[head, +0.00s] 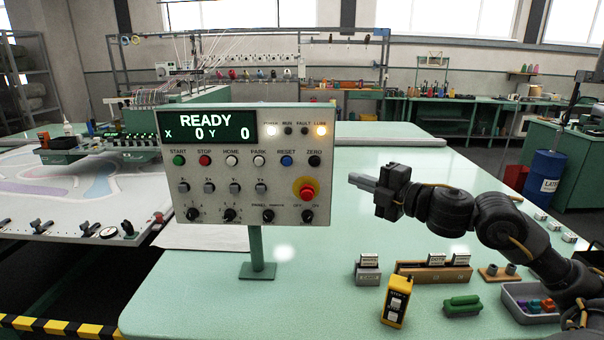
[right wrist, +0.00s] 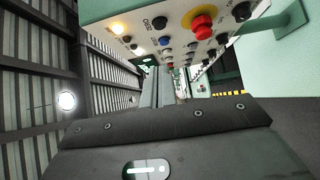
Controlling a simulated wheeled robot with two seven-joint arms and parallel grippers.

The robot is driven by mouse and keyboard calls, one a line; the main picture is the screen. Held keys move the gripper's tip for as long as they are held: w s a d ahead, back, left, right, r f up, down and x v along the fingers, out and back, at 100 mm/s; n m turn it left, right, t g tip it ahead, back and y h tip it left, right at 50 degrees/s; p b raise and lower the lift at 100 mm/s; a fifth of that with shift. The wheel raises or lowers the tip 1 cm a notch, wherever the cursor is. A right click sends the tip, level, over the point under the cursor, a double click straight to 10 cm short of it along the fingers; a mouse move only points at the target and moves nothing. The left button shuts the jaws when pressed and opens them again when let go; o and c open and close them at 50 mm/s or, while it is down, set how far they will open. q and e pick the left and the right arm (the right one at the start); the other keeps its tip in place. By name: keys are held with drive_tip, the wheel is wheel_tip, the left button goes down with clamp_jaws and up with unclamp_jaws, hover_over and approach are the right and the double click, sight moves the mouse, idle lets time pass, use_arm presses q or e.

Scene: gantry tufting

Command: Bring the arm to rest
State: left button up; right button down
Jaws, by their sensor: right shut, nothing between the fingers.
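My right arm comes in from the right in the head view. Its gripper (head: 362,182) is shut and empty, pointing left, a little to the right of the control panel (head: 330,140) and apart from it. The panel stands on a green post, with its display reading READY, X 0, Y 0. Its lamps at the two ends of the lamp row glow. The red emergency button (head: 306,190) sits at its lower right. In the right wrist view the shut fingers (right wrist: 160,90) reach up below the panel (right wrist: 130,12), and the red button (right wrist: 203,26) shows. My left gripper is not in view.
The pale green table (head: 330,240) carries a yellow handheld device (head: 396,301), a wooden holder (head: 434,274), a green item (head: 462,304) and a grey tray (head: 512,308) under and beside my right arm. The tufting frame (head: 70,220) lies left. The table centre is clear.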

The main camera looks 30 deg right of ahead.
drive_tip(key=s+f+m+g+h, duration=0.25)
drive_tip(key=f+m, duration=0.35)
drive_tip(key=f, duration=0.8)
drive_tip(key=s+f+m+g+h, duration=0.2)
drive_tip(key=s+f+m+h, duration=0.3)
drive_tip(key=f, duration=0.8)
drive_tip(key=s+a+f+m+g+y, duration=0.2)
drive_tip(key=s+a+f+m+g, duration=0.25)
drive_tip(key=s+a+f, duration=0.55)
drive_tip(key=s+a+f+m+g+y, duration=0.25)
drive_tip(key=s+a+f+g, duration=0.25)
drive_tip(key=s+a+f, duration=0.5)
wheel_tip(320, 180, down, 25)
drive_tip(key=w+a+g, duration=0.1)
drive_tip(key=s+d+f+g, duration=0.1)
drive_tip(key=s+d+f, duration=0.1)
drive_tip(key=s+f, duration=1.2)
drive_tip(key=shift+s+d+g, duration=0.25)
drive_tip(key=shift+s+g, duration=0.05)
drive_tip(key=shift+s, duration=0.55)
